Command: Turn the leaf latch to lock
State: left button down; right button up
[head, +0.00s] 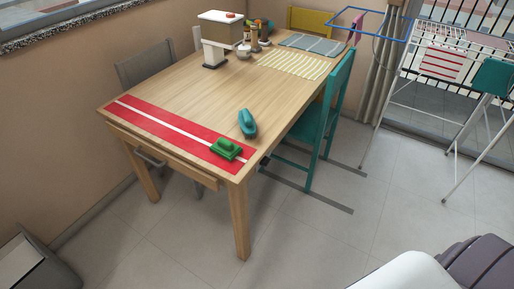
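The wooden table (185,95) stands in the middle of the head view. A wooden rail or leaf edge (160,155) runs along its near left side, slightly below the top. A small grey part (150,160) shows just under this rail; I cannot tell whether it is the leaf latch or part of a chair. No latch can be clearly made out, so its position cannot be told. Neither of my grippers is in view.
A red runner with a white stripe (150,122), a green object (226,149) and a teal object (247,123) lie on the table. A teal chair (322,115) stands at its right. A drying rack (395,90) stands further right. Floor (310,235) in front is clear.

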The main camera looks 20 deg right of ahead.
aim_at(266, 161)
jog(key=z, duration=0.85)
